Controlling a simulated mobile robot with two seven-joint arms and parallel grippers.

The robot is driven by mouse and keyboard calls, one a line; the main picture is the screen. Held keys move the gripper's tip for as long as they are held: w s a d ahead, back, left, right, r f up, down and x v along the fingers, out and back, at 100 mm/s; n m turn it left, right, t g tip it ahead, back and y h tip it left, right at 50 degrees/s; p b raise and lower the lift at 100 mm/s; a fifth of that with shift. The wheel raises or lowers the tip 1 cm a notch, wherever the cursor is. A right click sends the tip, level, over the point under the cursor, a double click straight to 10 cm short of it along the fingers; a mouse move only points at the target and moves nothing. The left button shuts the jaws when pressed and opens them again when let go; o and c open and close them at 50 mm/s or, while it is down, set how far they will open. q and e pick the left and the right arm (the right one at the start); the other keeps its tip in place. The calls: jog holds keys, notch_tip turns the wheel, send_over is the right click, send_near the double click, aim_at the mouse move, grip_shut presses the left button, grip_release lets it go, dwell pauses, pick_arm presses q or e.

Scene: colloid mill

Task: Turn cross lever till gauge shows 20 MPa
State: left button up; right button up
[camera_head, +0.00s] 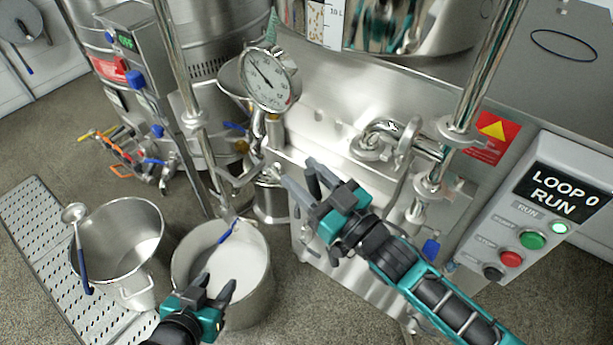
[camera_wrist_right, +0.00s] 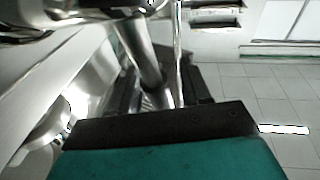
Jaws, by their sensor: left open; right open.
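A round pressure gauge (camera_head: 271,80) with a white dial stands left of centre in the head view. Its needle points to the upper left; the numbers are too small to read. Below it are thin metal bars (camera_head: 238,178) that look like the cross lever. My right gripper (camera_head: 298,172) is open, to the right of these bars and below the gauge, apparently apart from them. In the right wrist view a shiny metal rod (camera_wrist_right: 140,55) lies beyond the dark gripper part; contact cannot be told. My left gripper (camera_head: 216,282) is open and empty, low in front of a steel bucket.
The steel bucket (camera_head: 187,255) holds pale contents. Upright steel posts (camera_head: 178,60) and pipes surround the mill. A control panel (camera_head: 550,205) reading LOOP 0 RUN is at right.

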pick_arm(q)
jog(key=shift+s+a, duration=0.1)
pick_arm(e)
jog(key=v, duration=1.3)
pick_arm(q)
jog(key=shift+s+f, duration=0.1)
pick_arm(e)
jog(key=shift+f, duration=0.15)
